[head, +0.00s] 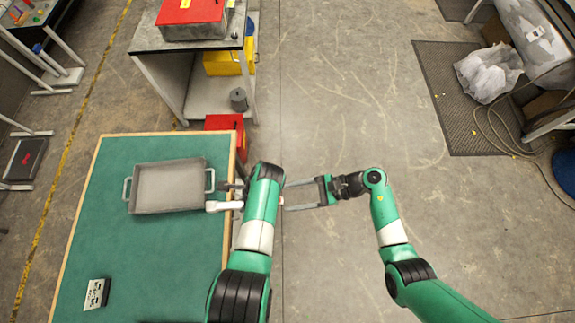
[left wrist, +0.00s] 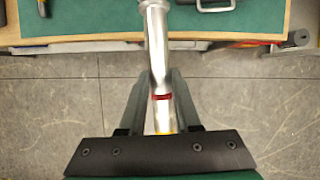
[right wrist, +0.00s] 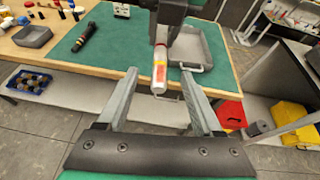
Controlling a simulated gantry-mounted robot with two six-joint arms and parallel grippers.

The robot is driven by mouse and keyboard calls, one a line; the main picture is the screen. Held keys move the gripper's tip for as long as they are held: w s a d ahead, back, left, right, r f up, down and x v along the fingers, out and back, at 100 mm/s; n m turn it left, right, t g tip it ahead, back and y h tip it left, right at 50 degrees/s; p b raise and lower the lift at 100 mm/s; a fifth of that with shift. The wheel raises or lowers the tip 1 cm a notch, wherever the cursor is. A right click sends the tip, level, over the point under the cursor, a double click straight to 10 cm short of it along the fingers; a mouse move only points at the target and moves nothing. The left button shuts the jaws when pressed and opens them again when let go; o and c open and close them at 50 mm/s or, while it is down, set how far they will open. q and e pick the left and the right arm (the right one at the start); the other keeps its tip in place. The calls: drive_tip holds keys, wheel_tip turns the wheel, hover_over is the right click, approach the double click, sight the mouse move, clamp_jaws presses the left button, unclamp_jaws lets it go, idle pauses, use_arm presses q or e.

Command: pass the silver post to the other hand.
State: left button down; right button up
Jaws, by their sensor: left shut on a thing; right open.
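The silver post (left wrist: 160,60) runs between the fingers of my left gripper (left wrist: 154,73), which is shut on it. It has a red band and an orange end in the left wrist view. In the head view my left arm hides the grip, and a pale end of the post (head: 224,205) sticks out left over the table edge. My right gripper (head: 286,195) is open just right of my left wrist. In the right wrist view the post's red-marked end (right wrist: 159,70) appears in the gap between the open right fingertips (right wrist: 160,72); contact does not show.
A green table (head: 150,245) with a grey handled tray (head: 131,200) and a small labelled box (head: 97,292) lies left. A red box (right wrist: 230,113) and yellow box (right wrist: 292,118) sit beyond the table.

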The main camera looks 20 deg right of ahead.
drive_tip(key=x, duration=1.2)
drive_tip(key=shift+w+r, duration=0.1)
clamp_jaws()
use_arm(q)
drive_tip(key=c, duration=0.5)
unclamp_jaws()
drive_tip(key=shift+r, duration=0.1)
drive_tip(key=v, duration=1.1)
drive_tip(key=shift+d+r, duration=0.25)
drive_tip(key=shift+r, duration=0.1)
